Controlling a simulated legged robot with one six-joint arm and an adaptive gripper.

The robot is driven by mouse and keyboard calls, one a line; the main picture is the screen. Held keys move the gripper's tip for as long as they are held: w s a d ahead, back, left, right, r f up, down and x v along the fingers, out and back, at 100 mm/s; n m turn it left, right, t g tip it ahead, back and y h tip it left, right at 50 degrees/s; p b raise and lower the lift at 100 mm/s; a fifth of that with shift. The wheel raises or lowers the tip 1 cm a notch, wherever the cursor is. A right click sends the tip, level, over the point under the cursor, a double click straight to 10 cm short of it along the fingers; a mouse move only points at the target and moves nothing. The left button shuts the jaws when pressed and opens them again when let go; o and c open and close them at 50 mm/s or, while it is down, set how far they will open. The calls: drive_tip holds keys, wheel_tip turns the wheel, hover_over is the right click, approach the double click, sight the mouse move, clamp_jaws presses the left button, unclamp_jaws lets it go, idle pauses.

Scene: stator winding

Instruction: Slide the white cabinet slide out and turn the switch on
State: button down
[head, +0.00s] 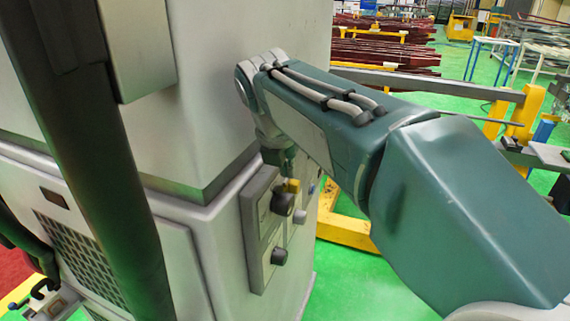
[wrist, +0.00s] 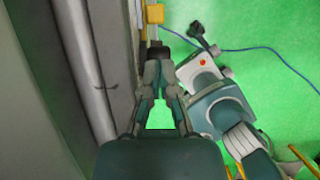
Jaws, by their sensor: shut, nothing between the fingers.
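The white cabinet (head: 235,45) fills the left of the head view, and its grey wall (wrist: 40,70) runs along the left of the wrist view. I cannot tell which part is the slide. A grey panel (head: 254,240) on its right lower face carries black knobs, an upper one (head: 283,203) and a lower one (head: 279,256). I cannot tell which is the switch. My gripper (head: 285,172) hangs down beside the panel's top, close above the upper knob; contact is unclear. It also shows in the wrist view (wrist: 157,55), fingertips together and empty, beside the cabinet wall.
A dark post (head: 90,150) and a grey box (head: 137,45) stand out before the cabinet at left. A yellow floor frame (head: 345,230) lies behind my arm. A blue cable (wrist: 270,58) crosses the floor.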

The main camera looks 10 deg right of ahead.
sight(295, 183)
drive_tip(key=x, duration=0.6)
drive_tip(key=shift+f, duration=0.1)
drive_tip(key=shift+w+d, duration=0.1)
drive_tip(key=shift+w, duration=0.05)
drive_tip(key=shift+w+d, duration=0.6)
drive_tip(key=shift+w, duration=0.25)
